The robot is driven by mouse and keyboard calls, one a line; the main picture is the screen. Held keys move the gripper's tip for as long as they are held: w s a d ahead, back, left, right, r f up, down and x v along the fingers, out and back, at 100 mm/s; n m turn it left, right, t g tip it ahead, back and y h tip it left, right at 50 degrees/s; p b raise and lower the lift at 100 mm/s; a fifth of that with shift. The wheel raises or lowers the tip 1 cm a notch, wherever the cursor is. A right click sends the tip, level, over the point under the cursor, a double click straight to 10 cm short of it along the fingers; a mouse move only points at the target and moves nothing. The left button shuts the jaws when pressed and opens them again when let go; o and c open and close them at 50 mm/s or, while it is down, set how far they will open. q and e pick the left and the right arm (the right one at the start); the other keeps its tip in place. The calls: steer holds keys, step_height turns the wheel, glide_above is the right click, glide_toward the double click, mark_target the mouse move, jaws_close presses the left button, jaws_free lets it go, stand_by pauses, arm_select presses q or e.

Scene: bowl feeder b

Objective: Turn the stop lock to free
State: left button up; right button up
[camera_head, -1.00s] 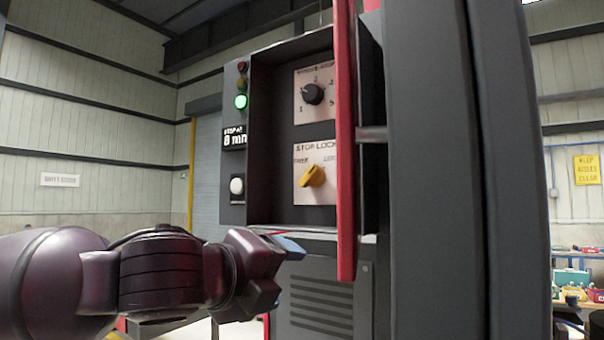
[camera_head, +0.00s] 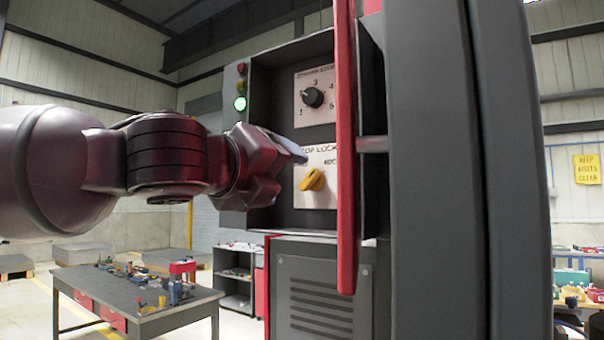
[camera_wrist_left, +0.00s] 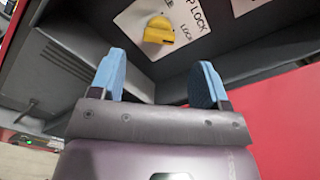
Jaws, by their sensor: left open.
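The stop lock is a yellow knob (camera_head: 312,180) on a white plate (camera_head: 318,200) inside the open control box. In the head view its raised grip slants, with the upper end to the right. My left gripper (camera_head: 292,150) is in front of the box, just left of and above the knob, and hides part of the plate's left side and lettering. In the left wrist view the two blue fingers (camera_wrist_left: 159,82) are apart with nothing between them. The yellow knob (camera_wrist_left: 159,31) lies beyond the fingertips, not touching them. My right gripper is not in view.
A black dial (camera_head: 312,97) sits above the stop lock. A red door edge (camera_head: 345,150) stands open to the right of the plate. A green lamp (camera_head: 240,103) glows on the left panel. A workbench (camera_head: 140,300) stands behind at lower left.

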mark_target(305, 178)
arm_select(q)
steer(key=p+x, duration=0.1)
steer(key=x, duration=0.5)
steer(key=shift+w+d, duration=0.15)
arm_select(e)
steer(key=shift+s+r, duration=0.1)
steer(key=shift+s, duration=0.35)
arm_select(q)
steer(key=shift+c, duration=0.2)
steer(key=c, duration=0.9)
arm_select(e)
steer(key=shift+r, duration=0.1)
